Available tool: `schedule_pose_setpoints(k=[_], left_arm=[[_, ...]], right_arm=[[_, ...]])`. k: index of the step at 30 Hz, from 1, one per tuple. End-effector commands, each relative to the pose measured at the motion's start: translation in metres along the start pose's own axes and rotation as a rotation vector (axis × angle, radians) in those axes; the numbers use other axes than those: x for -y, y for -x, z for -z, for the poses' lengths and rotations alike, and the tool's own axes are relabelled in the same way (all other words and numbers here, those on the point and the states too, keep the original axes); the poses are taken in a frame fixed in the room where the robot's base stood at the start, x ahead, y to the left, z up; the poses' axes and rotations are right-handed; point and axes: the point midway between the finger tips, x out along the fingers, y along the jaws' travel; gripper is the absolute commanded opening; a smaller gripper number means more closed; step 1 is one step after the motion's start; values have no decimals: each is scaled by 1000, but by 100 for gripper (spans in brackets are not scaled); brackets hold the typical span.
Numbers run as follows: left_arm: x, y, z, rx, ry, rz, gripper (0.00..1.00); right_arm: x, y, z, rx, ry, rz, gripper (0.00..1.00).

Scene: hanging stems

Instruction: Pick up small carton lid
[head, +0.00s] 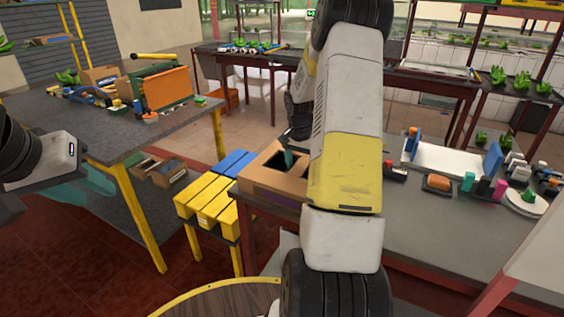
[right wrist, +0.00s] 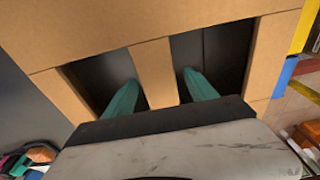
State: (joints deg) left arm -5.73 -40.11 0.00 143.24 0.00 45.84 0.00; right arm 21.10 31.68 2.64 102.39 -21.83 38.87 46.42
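The small carton lid (right wrist: 153,65) appears as a tan cardboard top with two dark openings and a strip between them. In the head view the carton (head: 272,187) stands at the left end of the right-hand table, partly hidden by my right arm. My right gripper (right wrist: 160,78) has its teal fingers apart, one at each opening, either side of the strip. A small gap shows beside the strip, so it looks open around it. In the head view one teal finger of the right gripper (head: 289,159) shows at the carton.
The right-hand table (head: 432,228) holds a white tray, an orange block and several small items. The left table (head: 110,128) holds an orange crate (head: 168,88) and tools.

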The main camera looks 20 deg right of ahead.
Motion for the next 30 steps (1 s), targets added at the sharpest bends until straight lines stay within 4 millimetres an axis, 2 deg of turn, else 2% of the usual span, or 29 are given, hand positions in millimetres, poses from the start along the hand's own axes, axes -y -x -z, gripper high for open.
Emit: schedule_pose_setpoints(k=[1,9,20,23,30], left_arm=[[0,0,0,0,0,0,36],[0,0,0,0,0,0,36],[0,0,0,0,0,0,36],[0,0,0,0,0,0,36],[0,0,0,0,0,0,36]], right_arm=[[0,0,0,0,0,0,55],[0,0,0,0,0,0,2],[0,3,1,-2,0,1,0],[1,13,2,-3,-1,2,0],[1,61,8,-5,-1,3,0]])
